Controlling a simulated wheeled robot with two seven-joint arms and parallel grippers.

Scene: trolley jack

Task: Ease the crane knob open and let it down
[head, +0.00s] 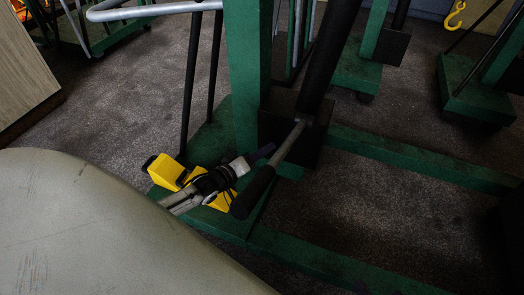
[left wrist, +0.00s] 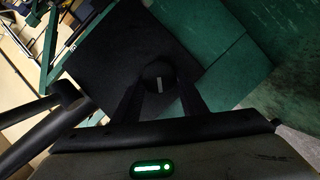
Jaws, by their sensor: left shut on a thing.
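The knob (left wrist: 153,70) is round and black with a pale line on its face, in the left wrist view. It sits against a dark block (left wrist: 110,60) at the foot of the crane's ram. My left gripper (left wrist: 160,82) has its two dark fingers on either side of the knob and is shut on it. In the head view my left gripper (head: 264,153) reaches from the left to the dark block (head: 300,134) below the black ram (head: 328,55). The knob is hidden there. The crane's green post (head: 247,75) stands beside it. My right gripper is not in view.
The grey pump handle (head: 285,145) with its black grip slants down close to my left gripper. Other green frames and a yellow hook (head: 455,13) stand behind. Bare floor (head: 390,215) shows at right.

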